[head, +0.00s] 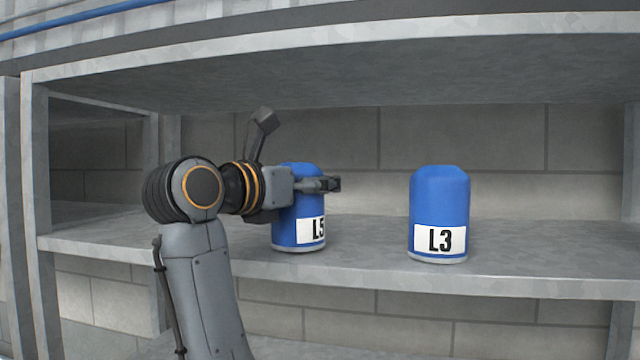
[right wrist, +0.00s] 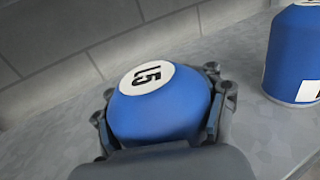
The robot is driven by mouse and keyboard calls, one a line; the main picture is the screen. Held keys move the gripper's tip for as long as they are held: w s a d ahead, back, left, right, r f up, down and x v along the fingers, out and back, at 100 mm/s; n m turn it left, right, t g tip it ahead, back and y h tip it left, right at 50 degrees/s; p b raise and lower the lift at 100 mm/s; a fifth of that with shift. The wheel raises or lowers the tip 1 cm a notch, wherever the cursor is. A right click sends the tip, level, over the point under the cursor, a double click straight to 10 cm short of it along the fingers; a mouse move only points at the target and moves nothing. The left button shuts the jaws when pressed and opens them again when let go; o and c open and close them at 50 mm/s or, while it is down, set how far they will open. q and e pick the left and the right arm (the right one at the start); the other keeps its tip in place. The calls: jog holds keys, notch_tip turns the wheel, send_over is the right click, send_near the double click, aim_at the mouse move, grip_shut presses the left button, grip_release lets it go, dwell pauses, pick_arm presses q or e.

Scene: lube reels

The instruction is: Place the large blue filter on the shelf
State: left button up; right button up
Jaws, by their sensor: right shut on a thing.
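A blue filter labelled L5 (head: 287,228) stands upright at the front of the grey shelf (head: 180,247), left of centre in the head view. Its base appears to be on the shelf surface, though I cannot tell if its full weight rests there. My right gripper (head: 320,185) is shut around its upper body and hides part of it. In the right wrist view the L5 filter's top label (right wrist: 152,78) shows between the two fingers of the right gripper (right wrist: 162,108). My left gripper is in neither view.
A second blue filter, labelled L3 (head: 440,200), stands upright to the right on the same shelf; a gap separates them. An upper shelf (head: 360,75) hangs overhead and a post (head: 32,180) stands at left. The shelf is clear right of L3.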

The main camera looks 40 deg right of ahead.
jog(key=shift+w+d, duration=0.1)
jog(key=shift+d, duration=0.2)
jog(key=shift+a+f, duration=0.1)
jog(key=shift+f, duration=0.05)
jog(key=o, duration=1.9)
jog(key=shift+a, duration=0.15)
